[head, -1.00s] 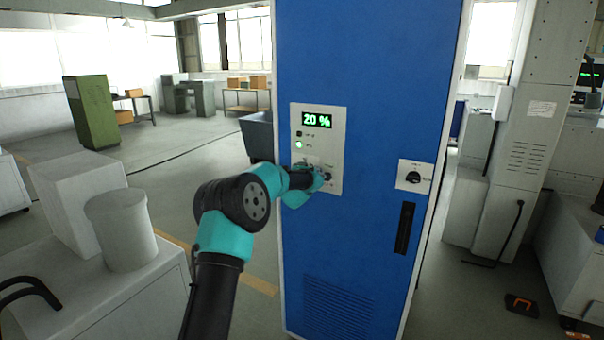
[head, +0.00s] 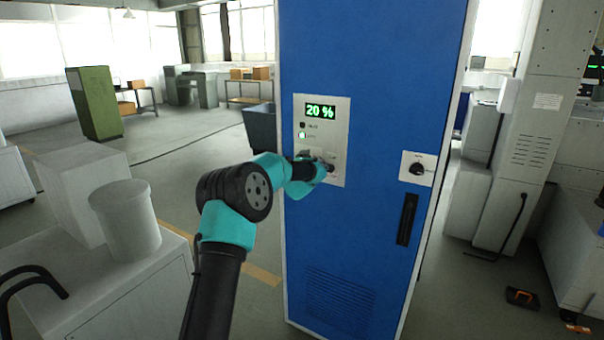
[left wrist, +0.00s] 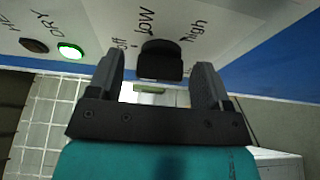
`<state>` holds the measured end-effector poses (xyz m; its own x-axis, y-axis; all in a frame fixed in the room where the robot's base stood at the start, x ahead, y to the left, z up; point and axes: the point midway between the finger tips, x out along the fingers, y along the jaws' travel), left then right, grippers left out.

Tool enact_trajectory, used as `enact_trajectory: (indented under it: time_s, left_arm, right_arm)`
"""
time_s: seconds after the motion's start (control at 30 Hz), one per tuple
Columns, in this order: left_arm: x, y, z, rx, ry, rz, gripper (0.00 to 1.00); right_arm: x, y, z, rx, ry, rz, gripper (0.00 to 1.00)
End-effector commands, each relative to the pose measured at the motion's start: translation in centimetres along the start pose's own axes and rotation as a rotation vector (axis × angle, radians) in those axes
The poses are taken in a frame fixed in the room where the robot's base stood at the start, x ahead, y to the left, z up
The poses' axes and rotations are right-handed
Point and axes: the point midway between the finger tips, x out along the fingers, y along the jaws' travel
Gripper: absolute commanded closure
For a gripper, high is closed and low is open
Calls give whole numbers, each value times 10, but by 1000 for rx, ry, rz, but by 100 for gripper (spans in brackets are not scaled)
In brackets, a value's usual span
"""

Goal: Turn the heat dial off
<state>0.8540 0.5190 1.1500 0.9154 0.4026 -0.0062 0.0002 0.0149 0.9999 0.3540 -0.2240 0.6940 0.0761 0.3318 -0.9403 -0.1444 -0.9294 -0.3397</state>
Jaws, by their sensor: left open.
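The heat dial (left wrist: 160,62) is a black knob on a white panel in the left wrist view, with "off", "low" and "high" lettered around it. I cannot tell exactly which mark it points to. My left gripper (left wrist: 160,68) is open, with one finger on each side of the dial; whether they touch it is unclear. In the head view my left gripper (head: 322,169) is at the lower part of the control panel (head: 342,125) and mostly hides the dial. The display (head: 320,110) reads 20 %. My right gripper is not in view.
The panel is on a tall blue cabinet (head: 375,60). A separate black knob (head: 417,169) and a dark handle (head: 406,220) are to the right. A green lamp (left wrist: 70,51) marked DRY is lit. A white bin (head: 127,225) stands at the left.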

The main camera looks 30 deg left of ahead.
Motion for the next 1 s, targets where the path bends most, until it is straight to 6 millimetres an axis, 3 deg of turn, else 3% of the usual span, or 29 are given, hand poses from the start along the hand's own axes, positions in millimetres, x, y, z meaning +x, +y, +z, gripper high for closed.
enact_trajectory:
  time_s: [0.37, 1.0]
  left_arm:
    - [-35, 1, 0, 0, -2, 0, 28]
    - [-128, 1, 0, -1, -1, 0, 28]
  right_arm:
    - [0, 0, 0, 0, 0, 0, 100]
    - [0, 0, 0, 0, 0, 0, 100]
